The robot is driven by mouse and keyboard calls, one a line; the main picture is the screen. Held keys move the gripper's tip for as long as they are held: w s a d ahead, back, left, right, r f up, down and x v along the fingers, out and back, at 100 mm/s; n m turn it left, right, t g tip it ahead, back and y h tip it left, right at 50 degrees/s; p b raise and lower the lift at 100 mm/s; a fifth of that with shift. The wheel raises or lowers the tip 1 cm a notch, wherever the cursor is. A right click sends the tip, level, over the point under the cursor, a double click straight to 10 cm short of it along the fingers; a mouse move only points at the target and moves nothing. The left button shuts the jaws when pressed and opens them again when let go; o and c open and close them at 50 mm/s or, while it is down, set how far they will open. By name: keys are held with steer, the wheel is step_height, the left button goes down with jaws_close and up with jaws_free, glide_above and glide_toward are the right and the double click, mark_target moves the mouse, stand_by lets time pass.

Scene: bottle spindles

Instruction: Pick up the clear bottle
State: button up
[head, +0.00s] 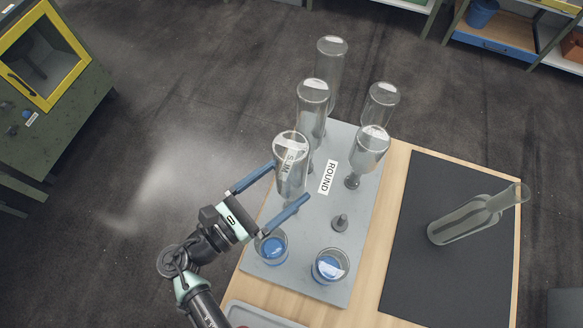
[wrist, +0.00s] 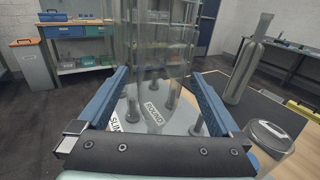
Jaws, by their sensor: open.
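Several clear bottles stand upside down on spindles on a grey board (head: 331,220). The nearest left one (head: 291,165) is by my gripper (head: 290,181), whose blue fingers are open and apart. In the head view the fingertips lie on either side of its lower part. In the wrist view a clear bottle (wrist: 155,45) rises between and beyond the fingers; contact cannot be told. Other clear bottles stand behind it (head: 312,108) and to its right (head: 369,148). A grey-green tinted bottle (head: 470,216) stands on the black mat (head: 425,262).
A ROUND label (head: 329,178) lies mid-board. A grey tray (head: 255,314) is at the front. Much of the mat is clear.

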steer(key=x, duration=0.1)
steer(key=p+x, duration=0.1)
steer(key=x, duration=0.2)
steer(key=shift+w+d+r, duration=0.15)
steer(key=shift+d+r, duration=0.05)
steer(key=shift+r, duration=0.15)
steer(key=shift+w+d+f, duration=0.1)
steer(key=shift+w+d, duration=0.2)
jaws_close()
